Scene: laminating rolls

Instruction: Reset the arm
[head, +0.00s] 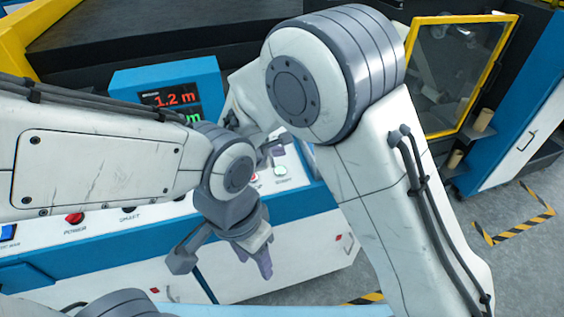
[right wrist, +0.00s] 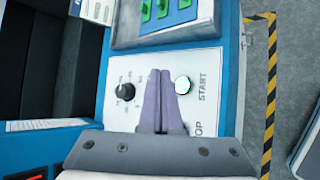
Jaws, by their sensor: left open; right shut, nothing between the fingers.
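My left gripper (head: 222,264) hangs in front of the blue and white machine's control panel in the head view. Its fingers are spread and nothing is between them. My right gripper (right wrist: 160,76) is shut and empty over the panel in the right wrist view. In the head view the right gripper is mostly hidden behind my arms. The START button (head: 281,171) shows there just right of it.
A blue display box (head: 213,76) reading 1.2 m stands behind the panel. A red POWER button (head: 74,218) is at the panel's left. A yellow-framed window (head: 460,75) is at the back right. Grey floor with striped tape (head: 515,232) lies open at right.

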